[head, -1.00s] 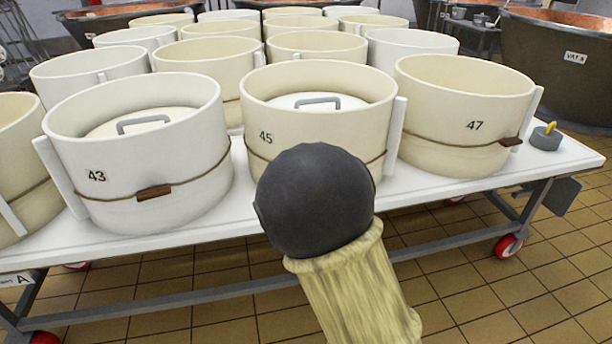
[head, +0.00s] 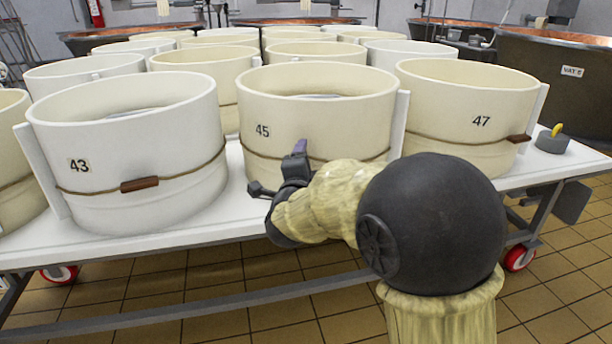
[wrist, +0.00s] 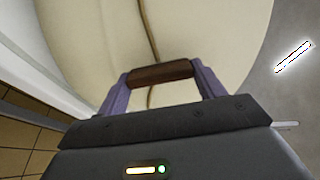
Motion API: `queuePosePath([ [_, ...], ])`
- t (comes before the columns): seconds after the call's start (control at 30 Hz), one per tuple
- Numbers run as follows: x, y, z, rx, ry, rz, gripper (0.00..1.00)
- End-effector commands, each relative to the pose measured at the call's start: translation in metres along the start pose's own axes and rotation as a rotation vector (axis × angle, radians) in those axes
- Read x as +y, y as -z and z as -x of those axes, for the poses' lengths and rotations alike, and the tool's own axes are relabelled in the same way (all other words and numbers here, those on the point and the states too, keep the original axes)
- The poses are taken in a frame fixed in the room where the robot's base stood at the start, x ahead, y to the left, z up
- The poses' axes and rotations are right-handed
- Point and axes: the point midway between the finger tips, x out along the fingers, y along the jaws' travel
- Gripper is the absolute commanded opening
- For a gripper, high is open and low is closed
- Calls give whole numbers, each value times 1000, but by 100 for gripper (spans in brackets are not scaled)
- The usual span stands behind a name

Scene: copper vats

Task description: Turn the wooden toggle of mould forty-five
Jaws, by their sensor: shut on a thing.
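Mould 45 (head: 318,108) is a cream round mould on the white table, with a cord around it. In the wrist view its wall (wrist: 200,35) fills the upper middle. The brown wooden toggle (wrist: 160,72) on its cord (wrist: 146,25) lies between the two purple fingers of my gripper (wrist: 160,85), which is shut on it at both ends. In the head view my gripper (head: 300,148) is at the front of mould 45, below and right of its number. The toggle is hidden there by the gripper.
Mould 43 (head: 130,125) stands left with its toggle (head: 139,185) lying along the cord. Mould 47 (head: 455,105) stands right with its toggle (head: 519,138). A grey weight (head: 551,143) sits at the table's (head: 225,222) right end. More moulds stand behind.

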Motion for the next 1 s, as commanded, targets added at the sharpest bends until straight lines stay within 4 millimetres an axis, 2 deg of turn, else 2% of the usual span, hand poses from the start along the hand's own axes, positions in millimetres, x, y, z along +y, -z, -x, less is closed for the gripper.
queuePosePath([
  [0.03, 5, -1, 0, 0, 0, -38, 45],
  [0.4, 3, -1, 0, -1, -2, -214, 45],
  [0.9, 2, -1, 0, -2, -3, -235, 45],
  [0.93, 2, -1, 0, -2, -3, -235, 74],
  [1.0, 2, -1, 0, -1, -3, -235, 88],
])
